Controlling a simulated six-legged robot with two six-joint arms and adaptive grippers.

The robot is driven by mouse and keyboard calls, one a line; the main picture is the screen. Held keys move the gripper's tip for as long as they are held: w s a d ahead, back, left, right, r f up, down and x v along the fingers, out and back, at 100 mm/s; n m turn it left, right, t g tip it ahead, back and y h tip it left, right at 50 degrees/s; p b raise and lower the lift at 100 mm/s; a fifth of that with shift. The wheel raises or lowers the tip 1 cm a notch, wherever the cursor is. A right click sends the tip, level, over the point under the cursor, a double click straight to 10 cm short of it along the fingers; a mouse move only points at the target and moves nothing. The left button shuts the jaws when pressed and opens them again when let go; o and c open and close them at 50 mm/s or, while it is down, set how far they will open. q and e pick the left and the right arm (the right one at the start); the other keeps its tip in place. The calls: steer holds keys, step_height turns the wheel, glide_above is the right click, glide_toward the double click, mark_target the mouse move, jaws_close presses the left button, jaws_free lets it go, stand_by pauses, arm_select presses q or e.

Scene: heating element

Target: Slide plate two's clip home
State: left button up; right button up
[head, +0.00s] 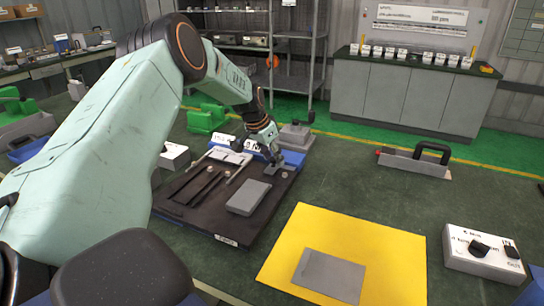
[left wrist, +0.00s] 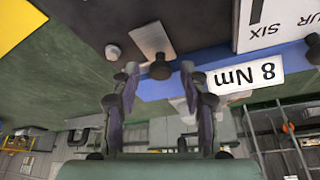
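My left gripper (head: 274,158) is at the far right corner of the dark board (head: 205,226), pointing down. In the left wrist view my left gripper (left wrist: 158,80) has its two fingers apart. A small grey plate (left wrist: 150,40) with a dark round knob (left wrist: 160,70) lies at the board's edge; the knob shows between the fingertips, with gaps at both sides. I cannot tell for certain whether this is plate two's clip. A grey block (head: 249,197) lies on the board, right of dark slots. My right gripper is not in view.
A yellow mat (head: 390,260) with a grey plate (head: 329,276) lies right of the board. A white switch box (head: 484,254) stands at the far right. A grey tool with a black handle (head: 415,163) lies behind. An "8 Nm" label (left wrist: 246,77) is near the gripper.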

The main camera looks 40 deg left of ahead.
arm_select(q)
jaws_close()
stand_by(0.5)
